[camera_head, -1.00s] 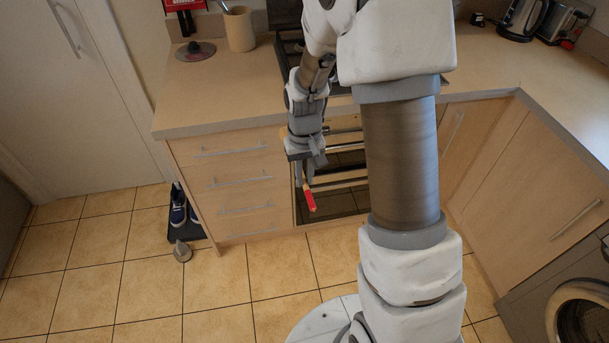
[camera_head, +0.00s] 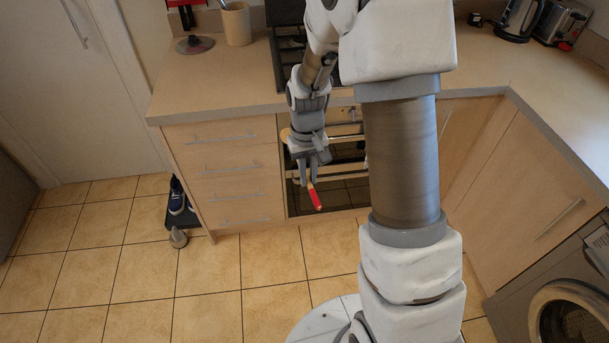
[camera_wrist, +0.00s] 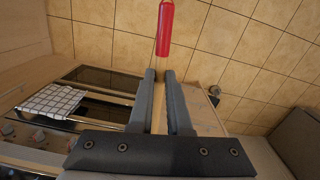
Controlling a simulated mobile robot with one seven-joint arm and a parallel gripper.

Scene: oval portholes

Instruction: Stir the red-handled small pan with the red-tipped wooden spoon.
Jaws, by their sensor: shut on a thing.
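My gripper (camera_head: 307,168) is shut on the wooden spoon, whose red tip (camera_head: 316,199) points down and slightly right in the head view, in front of the oven and below the counter. In the wrist view the pale wooden shaft (camera_wrist: 158,118) runs between my two fingers (camera_wrist: 161,76), and the red tip (camera_wrist: 165,30) sticks out beyond them over the floor. The spoon's other end is hidden by my gripper and wrist. I cannot make out the red-handled small pan in either view; my arm covers part of the hob (camera_head: 288,50).
The counter (camera_head: 220,85) with drawers stands left of the oven. A round lid (camera_head: 195,44) and a beige utensil pot (camera_head: 236,24) sit on it. A kettle (camera_head: 520,18) and toaster (camera_head: 560,22) stand at the right. A checked towel (camera_wrist: 50,100) hangs at the oven. Tiled floor is open at the left.

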